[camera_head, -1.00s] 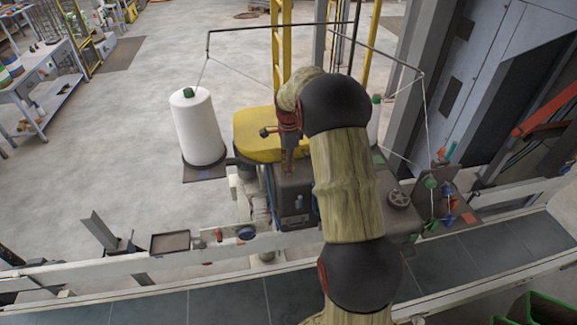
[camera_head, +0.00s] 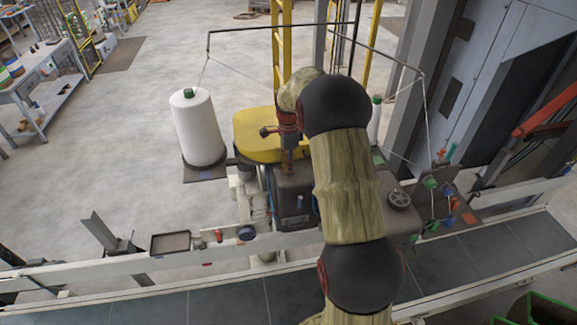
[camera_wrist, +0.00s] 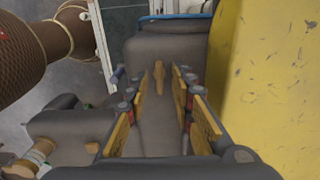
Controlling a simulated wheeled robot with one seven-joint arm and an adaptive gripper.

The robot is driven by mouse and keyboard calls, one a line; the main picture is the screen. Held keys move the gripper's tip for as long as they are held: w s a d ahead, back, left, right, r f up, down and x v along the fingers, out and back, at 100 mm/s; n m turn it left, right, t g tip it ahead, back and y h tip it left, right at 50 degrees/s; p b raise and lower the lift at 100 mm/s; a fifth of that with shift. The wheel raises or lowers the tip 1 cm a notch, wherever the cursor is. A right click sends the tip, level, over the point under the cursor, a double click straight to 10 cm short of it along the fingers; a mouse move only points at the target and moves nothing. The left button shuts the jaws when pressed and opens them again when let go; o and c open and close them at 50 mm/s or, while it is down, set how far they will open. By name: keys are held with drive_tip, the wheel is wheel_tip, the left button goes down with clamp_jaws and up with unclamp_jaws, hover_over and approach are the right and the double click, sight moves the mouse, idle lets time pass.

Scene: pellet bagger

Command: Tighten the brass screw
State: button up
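A small upright brass-coloured piece, which looks like the brass screw (camera_wrist: 159,77), stands on the dark machine housing in the wrist view. My gripper (camera_wrist: 158,95) is open, with its yellow finger pads on either side of the piece. A gap shows on each side, and I see no contact. In the head view my gripper (camera_head: 289,158) points down over the sewing machine head (camera_head: 292,190), beside the yellow cover. The screw cannot be made out in that view.
The yellow cover (camera_wrist: 265,70) rises close on the right in the wrist view.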

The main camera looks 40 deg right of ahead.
sight(290, 180)
wheel_tip(290, 180, up, 12)
idle(0.7)
idle(0.5)
drive_tip(key=s+a+f+n+t+b, duration=0.2)
drive_tip(key=s+a+n+b, duration=0.4)
drive_tip(key=s+a, duration=0.3)
drive_tip(key=s+a+f+n+t+b, duration=0.1)
drive_tip(key=s+a+f+n+b, duration=0.4)
drive_tip(key=s+a+n+b, duration=0.2)
drive_tip(key=s+a+f+n+t+b, duration=0.2)
drive_tip(key=s+a+f+n+b, duration=0.2)
drive_tip(key=s+a+n+b, duration=0.3)
drive_tip(key=s+a+n, duration=0.3)
drive_tip(key=s+a, duration=0.3)
drive_tip(key=s, duration=0.1)
drive_tip(key=shift+f+t, duration=0.2)
drive_tip(key=shift+t, duration=0.1)
